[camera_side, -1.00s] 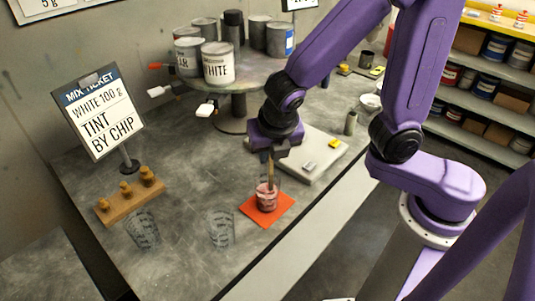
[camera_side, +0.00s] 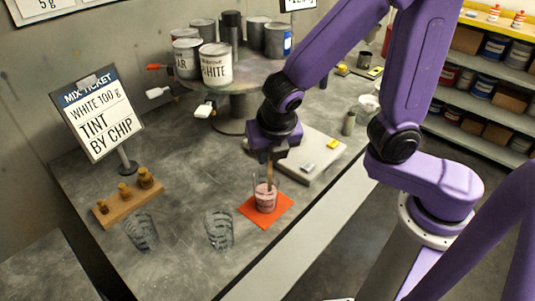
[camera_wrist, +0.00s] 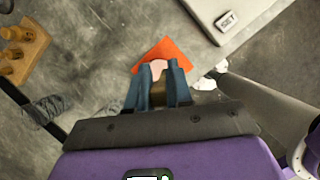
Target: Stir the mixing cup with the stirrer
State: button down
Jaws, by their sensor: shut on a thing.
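The mixing cup (camera_side: 264,199) is a clear cup with pink contents, upright on an orange square mat (camera_side: 283,213). The stirrer (camera_side: 269,173) is a brown wooden stick held upright, its lower end inside the cup. My gripper (camera_side: 271,152) is shut on the stirrer's upper part, directly above the cup. In the wrist view my gripper's blue fingers (camera_wrist: 158,90) cover most of the cup; some pink (camera_wrist: 157,68) shows between them, with the orange mat (camera_wrist: 166,48) around. The stirrer's tip is hidden in the pink contents.
Two clear cups, the left one (camera_side: 142,232) and the right one (camera_side: 219,230), stand left of the mat. A wooden block with brass weights (camera_side: 128,196), a mix ticket sign (camera_side: 98,112), a scale (camera_side: 316,166) and a round stand with paint cans (camera_side: 218,66) surround the work.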

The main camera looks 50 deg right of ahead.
jog(key=shift+r, duration=4.45)
